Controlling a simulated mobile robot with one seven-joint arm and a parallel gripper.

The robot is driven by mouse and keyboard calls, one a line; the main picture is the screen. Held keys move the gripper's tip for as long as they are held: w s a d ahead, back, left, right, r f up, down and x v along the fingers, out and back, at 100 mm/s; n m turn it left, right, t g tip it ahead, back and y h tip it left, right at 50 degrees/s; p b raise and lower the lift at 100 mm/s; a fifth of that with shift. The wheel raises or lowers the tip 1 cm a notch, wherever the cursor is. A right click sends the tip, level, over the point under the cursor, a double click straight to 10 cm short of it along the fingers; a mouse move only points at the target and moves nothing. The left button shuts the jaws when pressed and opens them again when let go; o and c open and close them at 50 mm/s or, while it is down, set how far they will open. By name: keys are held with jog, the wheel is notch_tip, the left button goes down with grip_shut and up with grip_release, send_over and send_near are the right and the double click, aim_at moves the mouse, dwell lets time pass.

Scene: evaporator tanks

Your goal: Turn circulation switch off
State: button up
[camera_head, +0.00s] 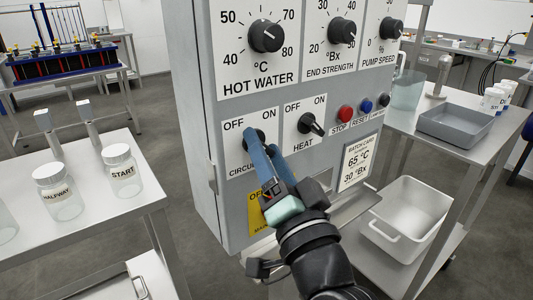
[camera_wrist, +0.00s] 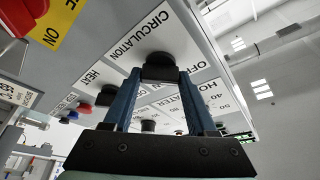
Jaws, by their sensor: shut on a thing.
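The black circulation switch (camera_head: 261,135) is on the front of the grey control panel, below its OFF and ON marks. My blue fingers hide most of it in the head view. My gripper (camera_head: 252,138) reaches up to it from below right. In the wrist view the black knob (camera_wrist: 160,60) shows between the two fingertips of my gripper (camera_wrist: 160,75), one on each side, and the gripper is shut on it. The CIRCULATION label is partly covered in the head view. Which mark the knob points at is hard to tell.
The heat switch (camera_head: 311,123) is just right of my gripper, with red stop (camera_head: 345,113) and blue reset buttons beyond. Three dials sit above. A yellow label (camera_head: 257,213) is below, behind my gripper. Tables with jars (camera_head: 123,170) and a grey tray (camera_head: 456,125) flank the panel.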

jog(key=o, duration=1.4)
jog(key=shift+c, duration=0.2)
jog(key=b+v, duration=0.1)
jog(key=v, duration=1.2)
jog(key=shift+b, duration=0.4)
jog(key=s+a+r+n+t+h+p, duration=0.1)
jog(key=r+t+h+p, duration=0.1)
jog(key=r+p, duration=0.7)
jog(key=a+r+n+t+h+p, duration=0.2)
jog(key=r+p, duration=0.7)
jog(key=r, duration=1.7)
jog(key=s+a+r+n+t+h+p, duration=0.1)
jog(key=r+p, duration=0.8)
jog(key=r, duration=0.9)
jog(key=shift+s+a+n+t+h, duration=0.2)
jog(key=shift+s+n+t+h, duration=0.3)
jog(key=shift+t+h, duration=0.65)
